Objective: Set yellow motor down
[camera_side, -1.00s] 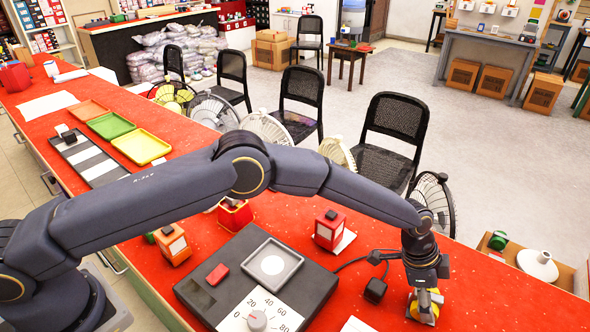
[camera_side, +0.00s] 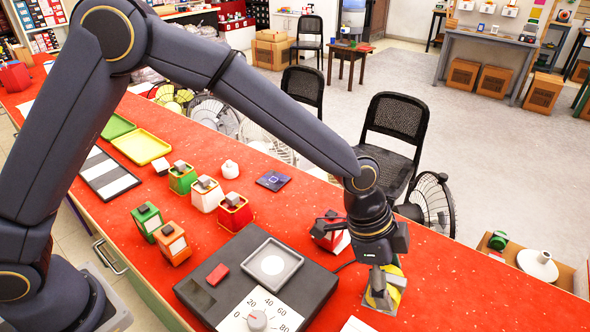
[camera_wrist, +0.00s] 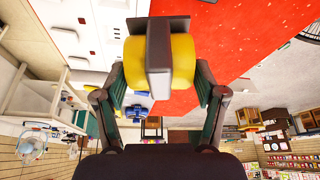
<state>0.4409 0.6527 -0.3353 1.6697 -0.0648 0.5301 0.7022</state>
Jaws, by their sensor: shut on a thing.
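The yellow motor (camera_side: 397,280) is in my gripper (camera_side: 382,285) at the right part of the red counter (camera_side: 440,262), in the side view. It has a yellow round body and a grey plate. I cannot tell from the side view whether its bottom touches the counter. A yellow tray (camera_side: 141,146) lies empty at the left of the counter, beside a green tray (camera_side: 116,127).
A dark scale (camera_side: 205,290) with a grey pan (camera_side: 272,246) and dial stands left of my gripper. A red motor (camera_side: 322,236) stands close behind my wrist. Fans and chairs line the far edge.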

